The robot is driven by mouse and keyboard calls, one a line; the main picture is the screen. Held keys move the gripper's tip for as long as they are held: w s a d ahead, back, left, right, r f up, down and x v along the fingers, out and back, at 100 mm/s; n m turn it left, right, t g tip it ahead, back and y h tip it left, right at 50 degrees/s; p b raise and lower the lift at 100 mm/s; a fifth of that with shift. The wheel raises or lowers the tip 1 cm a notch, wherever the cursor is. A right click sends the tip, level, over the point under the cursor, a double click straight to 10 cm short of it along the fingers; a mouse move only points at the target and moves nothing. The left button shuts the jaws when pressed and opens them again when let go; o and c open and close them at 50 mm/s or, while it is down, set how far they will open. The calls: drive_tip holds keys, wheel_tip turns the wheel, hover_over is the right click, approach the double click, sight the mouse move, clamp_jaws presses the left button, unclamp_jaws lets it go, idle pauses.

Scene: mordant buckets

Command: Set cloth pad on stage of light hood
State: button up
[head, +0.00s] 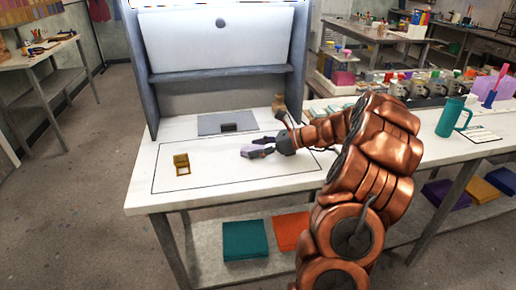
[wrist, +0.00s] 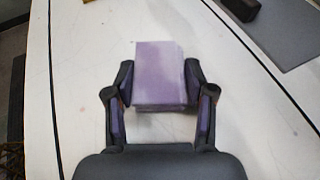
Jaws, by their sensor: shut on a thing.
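The cloth pad (wrist: 165,75) is a pale purple, layered block in the wrist view. My gripper (wrist: 160,84) is shut on it, with one finger on each side. In the head view my gripper (head: 262,148) is over the white bench, right of the middle of the outlined area; the pad is hard to tell from the fingers there. The light hood (head: 222,77) is a grey booth at the back of the bench. Its stage (head: 208,127) looks to be the flat grey plate at its front, with a small dark block (head: 228,127) on it. The plate (wrist: 292,35) also shows at the wrist view's upper right.
A small brass frame-like object (head: 181,163) lies on the bench left of my gripper. A small brown item (head: 279,104) stands by the hood's right wall. A teal mug (head: 453,117) and several jars are at the right. Bare bench lies between the brass object and my gripper.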

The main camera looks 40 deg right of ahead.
drive_tip(key=o, duration=0.8)
drive_tip(key=shift+f, duration=0.1)
drive_tip(key=v, duration=1.2)
drive_tip(key=shift+b, duration=0.35)
